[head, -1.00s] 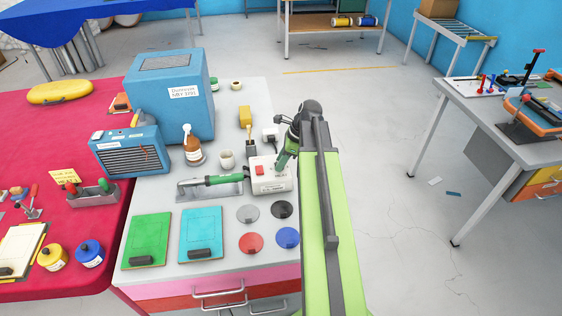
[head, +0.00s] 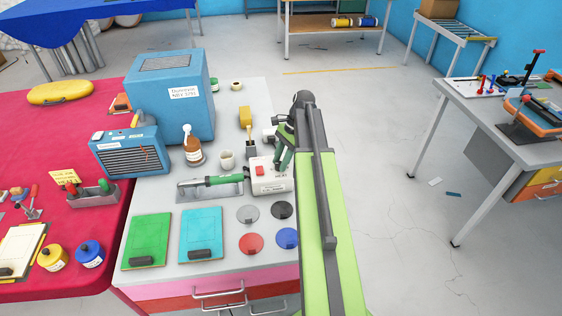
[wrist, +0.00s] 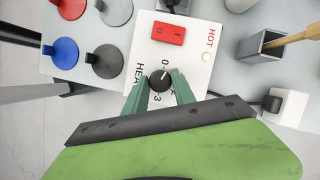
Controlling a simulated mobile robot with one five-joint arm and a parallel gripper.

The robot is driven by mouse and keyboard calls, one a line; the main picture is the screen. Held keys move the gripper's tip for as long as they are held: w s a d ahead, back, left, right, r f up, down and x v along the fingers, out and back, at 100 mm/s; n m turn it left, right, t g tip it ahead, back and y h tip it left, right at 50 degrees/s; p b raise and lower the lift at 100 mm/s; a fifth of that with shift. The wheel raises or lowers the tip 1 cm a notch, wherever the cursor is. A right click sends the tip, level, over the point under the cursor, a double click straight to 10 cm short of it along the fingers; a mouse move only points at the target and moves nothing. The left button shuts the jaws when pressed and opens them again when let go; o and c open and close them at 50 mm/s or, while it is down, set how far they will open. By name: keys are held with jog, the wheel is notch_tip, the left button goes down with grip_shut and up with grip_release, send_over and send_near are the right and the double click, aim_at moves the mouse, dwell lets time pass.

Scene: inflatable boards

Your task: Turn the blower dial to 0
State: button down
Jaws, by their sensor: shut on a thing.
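A white control box (head: 270,178) stands on the grey bench with a red rocker switch (wrist: 168,33) and a black round dial (wrist: 160,80). In the wrist view the dial has a light pointer line slanting toward the upper right; "0" is printed above the dial and "3" below it. My gripper (wrist: 159,84) has its green fingers on either side of the dial and is shut on it. In the head view my gripper (head: 281,166) comes down over the right part of the box and hides the dial.
A green-handled hot-air tool (head: 210,181) lies on its rest left of the box. A brush holder (head: 251,152) stands behind it. Coloured discs (head: 251,243) lie in front. A blue heater (head: 130,152) and brown bottle (head: 192,147) are farther left.

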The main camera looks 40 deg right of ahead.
jog(key=shift+w+n+g, duration=0.1)
jog(key=shift+n+g, duration=0.7)
jog(key=shift+n, duration=1.2)
jog(key=c, duration=1.1)
grip_release()
jog(key=shift+o, duration=0.2)
jog(key=p+v, duration=1.6)
jog(key=v, duration=0.1)
jog(key=shift+a+r, duration=0.2)
jog(key=shift+r, duration=0.1)
